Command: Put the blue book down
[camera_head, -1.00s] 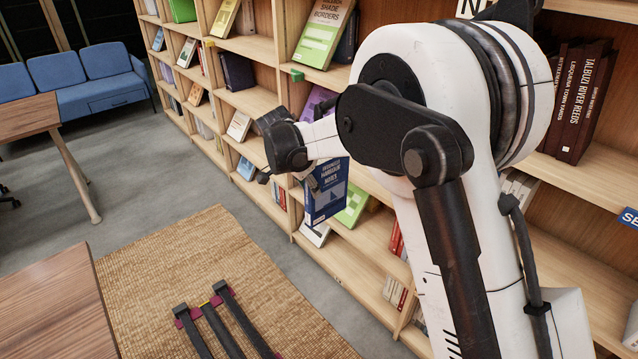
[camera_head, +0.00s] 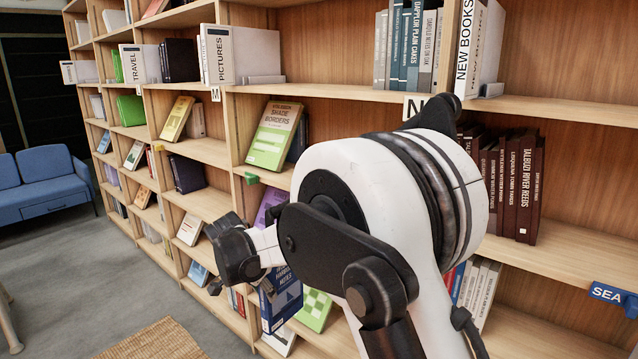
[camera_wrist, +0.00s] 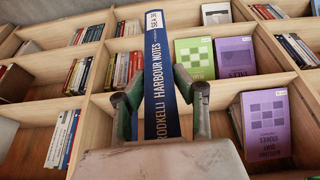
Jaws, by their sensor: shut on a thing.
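The blue book (camera_head: 282,301) hangs below my wrist in the head view, in front of the bookcase. In the wrist view the blue book (camera_wrist: 160,75) stands spine toward the camera, with "Rodkelli Harbour Notes" on the spine and a white label at its far end. My gripper (camera_wrist: 165,92) is shut on it, one finger on each side. In the head view the fingers are hidden behind my wrist and arm.
The bookcase (camera_head: 237,89) fills the view, its shelves partly filled. A green-and-cream book (camera_head: 274,136) leans on a middle shelf. Purple books (camera_wrist: 266,122) show in the wrist view. A blue sofa (camera_head: 45,182) stands far left. Grey floor (camera_head: 110,270) is open at left.

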